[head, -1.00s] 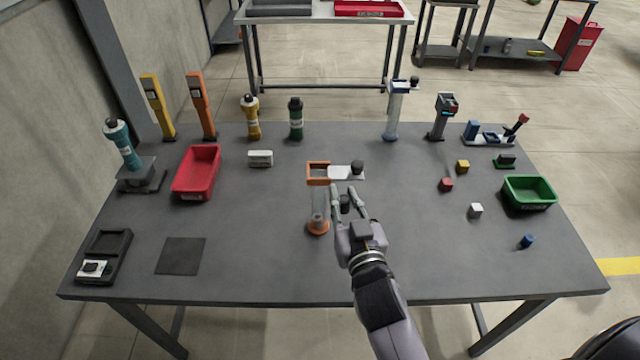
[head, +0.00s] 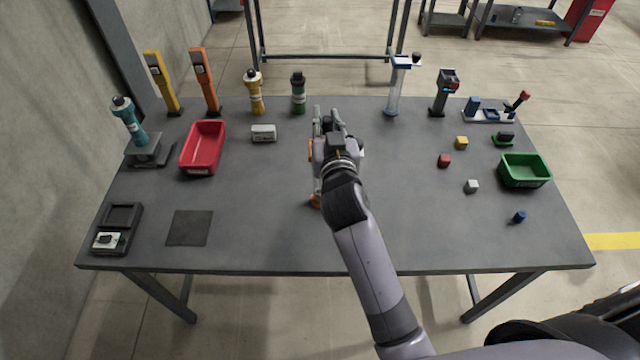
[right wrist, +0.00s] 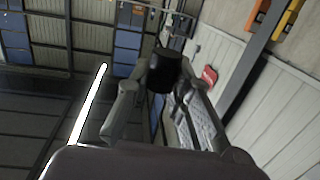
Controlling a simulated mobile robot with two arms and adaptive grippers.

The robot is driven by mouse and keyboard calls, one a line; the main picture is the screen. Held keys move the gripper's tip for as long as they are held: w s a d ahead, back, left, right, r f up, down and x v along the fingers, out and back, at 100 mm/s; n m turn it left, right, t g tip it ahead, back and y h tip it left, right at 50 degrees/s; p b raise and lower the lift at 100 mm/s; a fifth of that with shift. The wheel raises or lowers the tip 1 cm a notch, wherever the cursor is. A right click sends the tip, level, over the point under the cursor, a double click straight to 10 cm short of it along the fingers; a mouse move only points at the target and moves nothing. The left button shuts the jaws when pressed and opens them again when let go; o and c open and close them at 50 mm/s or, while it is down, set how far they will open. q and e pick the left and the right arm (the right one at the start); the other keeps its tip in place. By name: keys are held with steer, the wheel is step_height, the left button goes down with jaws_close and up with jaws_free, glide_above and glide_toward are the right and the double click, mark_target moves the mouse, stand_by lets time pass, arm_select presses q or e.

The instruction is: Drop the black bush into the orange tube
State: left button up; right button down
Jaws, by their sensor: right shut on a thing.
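My right gripper (head: 327,113) is over the feeder near the middle of the table, its fingers pointing to the far side. In the right wrist view it is shut on the black bush (right wrist: 164,71), a short dark cylinder held between the fingertips. The bush is hidden in the head view. I cannot tell how the bush lines up with the tube's opening. My left gripper is not in view.
A red bin (head: 203,148) stands to the left and a green bin (head: 525,170) to the right. A clear tube with a blue top (head: 393,88) stands at the back right. Small blocks, such as a red one (head: 443,161), lie on the right. The front middle is clear.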

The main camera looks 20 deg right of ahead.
steer(key=shift+f+b, duration=0.45)
steer(key=shift+f, duration=0.5)
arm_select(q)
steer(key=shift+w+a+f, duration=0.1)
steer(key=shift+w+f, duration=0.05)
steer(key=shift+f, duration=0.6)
arm_select(e)
steer(key=shift+r, duration=0.1)
steer(key=c, duration=1.3)
jaws_free()
steer(key=shift+c, duration=0.2)
step_height(320, 180, up, 10)
